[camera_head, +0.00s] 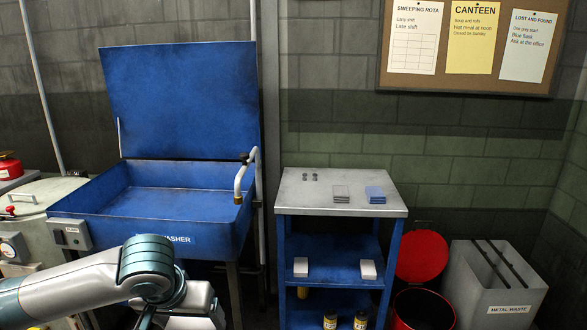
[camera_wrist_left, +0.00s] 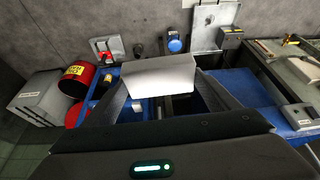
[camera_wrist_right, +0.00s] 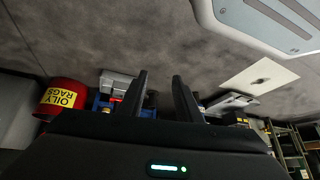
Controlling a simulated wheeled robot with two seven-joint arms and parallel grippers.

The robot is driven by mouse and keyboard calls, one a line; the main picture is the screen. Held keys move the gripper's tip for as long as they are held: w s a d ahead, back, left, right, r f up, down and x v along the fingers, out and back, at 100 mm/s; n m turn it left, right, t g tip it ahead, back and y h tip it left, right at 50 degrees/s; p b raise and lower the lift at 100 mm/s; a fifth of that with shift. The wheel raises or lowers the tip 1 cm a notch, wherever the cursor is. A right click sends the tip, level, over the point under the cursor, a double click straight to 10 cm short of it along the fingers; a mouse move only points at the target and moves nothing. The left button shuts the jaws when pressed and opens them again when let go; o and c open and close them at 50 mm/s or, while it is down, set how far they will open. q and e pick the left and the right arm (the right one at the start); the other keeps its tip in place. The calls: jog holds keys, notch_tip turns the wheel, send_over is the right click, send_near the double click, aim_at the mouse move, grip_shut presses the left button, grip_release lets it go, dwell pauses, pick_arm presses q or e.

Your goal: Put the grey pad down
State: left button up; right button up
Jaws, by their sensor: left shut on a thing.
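My left gripper (camera_wrist_left: 160,90) is shut on a flat, light grey pad (camera_wrist_left: 160,76), which spans its fingertips in the left wrist view. In the head view my left arm reaches in at the lower left, in front of the blue washer, and the pad does not show there. On the trolley top (camera_head: 300,200) lie a stack of grey pads (camera_head: 340,193) and a stack of blue pads (camera_head: 375,194), side by side. My right gripper (camera_wrist_right: 159,75) is open and empty in the right wrist view; it is outside the head view.
The blue washer (camera_head: 150,188) stands open left of the trolley, with a bent spout (camera_head: 244,178) at its right edge. Small round pieces (camera_head: 310,176) sit on the trolley top. White blocks (camera_head: 300,267) lie on its shelf. A red bin (camera_head: 424,310) and a metal-waste bin (camera_head: 492,290) stand right.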

aim_at(192, 324)
pick_arm(q)
notch_tip(192, 324, up, 5)
jog(key=p, duration=0.3)
jog(key=shift+p, duration=0.35)
jog(key=shift+a+r, duration=0.1)
jog(key=shift+r, duration=0.15)
pick_arm(e)
jog(key=shift+g+h, duration=0.3)
jog(key=shift+g, duration=0.2)
jog(key=shift+s+d+f, duration=0.4)
jog(key=shift+s+f, duration=0.2)
jog(key=shift+f, duration=0.05)
jog(key=shift+s+d+f, duration=0.45)
jog(key=shift+s+f, duration=0.2)
jog(key=shift+f, duration=0.05)
jog(key=shift+s+d+f, duration=0.4)
jog(key=shift+s+f, duration=0.2)
jog(key=shift+f, duration=0.05)
